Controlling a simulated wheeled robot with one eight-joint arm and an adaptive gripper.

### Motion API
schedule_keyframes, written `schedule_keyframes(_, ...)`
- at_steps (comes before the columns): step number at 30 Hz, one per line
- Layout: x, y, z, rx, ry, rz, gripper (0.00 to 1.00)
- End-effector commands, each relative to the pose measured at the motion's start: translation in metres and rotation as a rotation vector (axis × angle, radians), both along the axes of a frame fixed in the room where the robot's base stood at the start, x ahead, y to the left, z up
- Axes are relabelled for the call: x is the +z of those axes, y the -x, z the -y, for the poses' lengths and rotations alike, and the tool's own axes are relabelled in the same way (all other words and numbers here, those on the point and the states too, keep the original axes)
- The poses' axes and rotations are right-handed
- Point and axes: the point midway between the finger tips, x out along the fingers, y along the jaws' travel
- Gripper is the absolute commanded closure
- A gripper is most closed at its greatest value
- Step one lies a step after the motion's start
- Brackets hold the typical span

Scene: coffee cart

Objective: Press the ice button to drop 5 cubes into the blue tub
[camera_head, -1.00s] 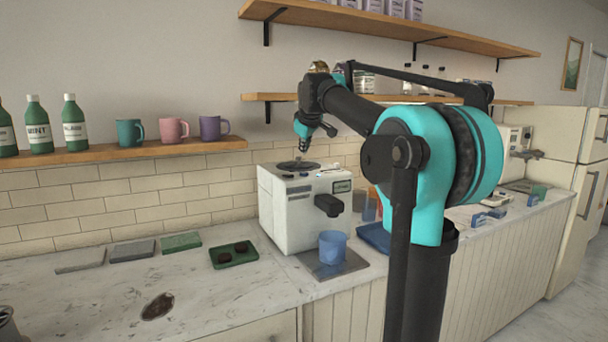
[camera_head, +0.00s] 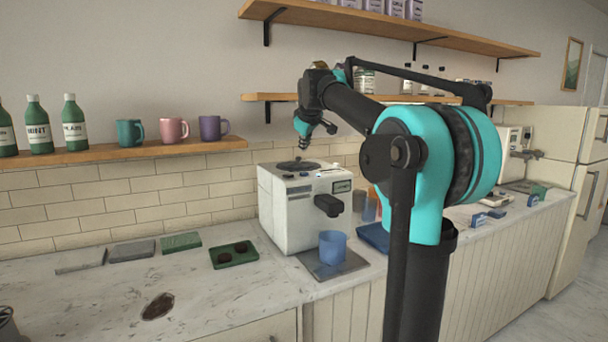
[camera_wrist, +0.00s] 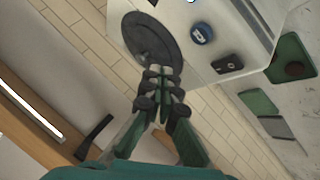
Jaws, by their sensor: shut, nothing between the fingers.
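A white machine (camera_head: 290,212) stands on the counter, with a dark round lid and small buttons on its top. A blue tub (camera_head: 332,248) stands upright on the grey plate below its dark spout (camera_head: 328,205); its contents cannot be made out. In the wrist view the machine's top shows the round lid (camera_wrist: 152,40), a round blue button (camera_wrist: 201,33) with a white mark, and a dark square button (camera_wrist: 228,64). My gripper (camera_head: 302,147) is above the machine, apart from its top. In the wrist view my gripper (camera_wrist: 163,75) is shut and empty, its tips overlapping the lid's edge.
A wooden shelf (camera_head: 400,99) with bottles and jars is behind my arm. A lower shelf (camera_head: 170,149) holds mugs and green bottles at the left. A green tray (camera_head: 234,262) with dark round pieces lies left of the machine, and a blue tray (camera_head: 374,238) lies to its right.

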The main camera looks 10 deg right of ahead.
Motion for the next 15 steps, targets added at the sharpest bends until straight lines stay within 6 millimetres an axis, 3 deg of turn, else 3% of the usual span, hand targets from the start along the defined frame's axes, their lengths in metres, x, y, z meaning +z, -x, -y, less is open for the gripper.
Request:
schedule_keyframes(6, 0.028, 0.0, 0.0, 0.0, 0.0, 0.0, 1.0)
schedule_keyframes(15, 0.029, 0.0, 0.0, 0.0, 0.0, 0.0, 1.0)
